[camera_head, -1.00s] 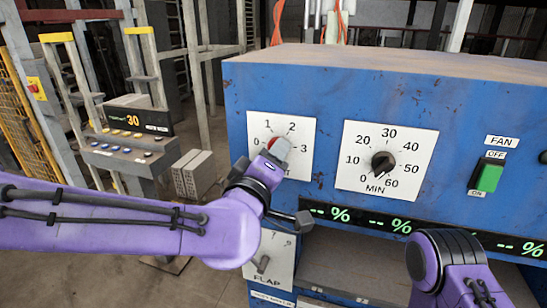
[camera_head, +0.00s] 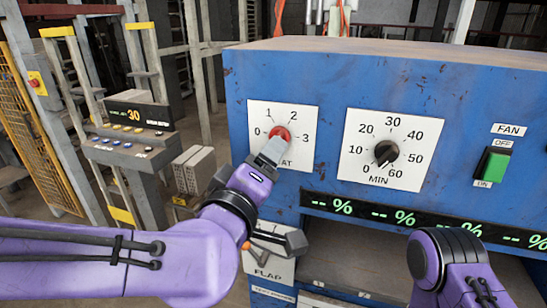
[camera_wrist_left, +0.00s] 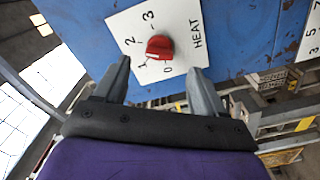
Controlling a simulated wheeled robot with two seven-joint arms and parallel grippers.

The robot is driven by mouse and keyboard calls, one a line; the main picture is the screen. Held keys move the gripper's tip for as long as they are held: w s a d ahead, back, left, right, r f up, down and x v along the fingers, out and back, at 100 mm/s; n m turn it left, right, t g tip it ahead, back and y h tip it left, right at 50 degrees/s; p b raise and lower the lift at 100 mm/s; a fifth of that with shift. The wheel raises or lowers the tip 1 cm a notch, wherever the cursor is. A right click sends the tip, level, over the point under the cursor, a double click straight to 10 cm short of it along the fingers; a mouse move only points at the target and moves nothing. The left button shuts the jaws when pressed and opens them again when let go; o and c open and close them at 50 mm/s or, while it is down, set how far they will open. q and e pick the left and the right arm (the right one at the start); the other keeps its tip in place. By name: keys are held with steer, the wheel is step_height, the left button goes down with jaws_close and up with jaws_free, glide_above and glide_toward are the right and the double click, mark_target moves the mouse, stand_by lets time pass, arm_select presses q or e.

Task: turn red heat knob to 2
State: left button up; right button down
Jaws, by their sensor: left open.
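The red heat knob (camera_head: 281,133) sits on a white dial plate (camera_head: 306,115) marked 0 to 3, at the left of the blue panel. It also shows in the left wrist view (camera_wrist_left: 159,47), near the 0 and 1 marks; its exact pointing direction is hard to tell. My left gripper (camera_head: 271,150) is just in front of and below the knob, partly covering the plate. In the left wrist view its fingers (camera_wrist_left: 159,68) are spread apart and empty, with the knob beyond and between the fingertips. My right arm shows at lower right; its gripper is out of frame.
A black minute knob (camera_head: 386,152) on its own plate is to the right, then a green fan switch (camera_head: 490,170). A percent display (camera_head: 390,216) and the flap plate (camera_head: 262,262) lie below. A control stand (camera_head: 130,140) is at left.

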arm_select(q)
steer(key=v, duration=0.4)
steer(key=shift+s+a, duration=0.2)
steer(key=shift+s, duration=0.05)
steer(key=shift+d, duration=0.1)
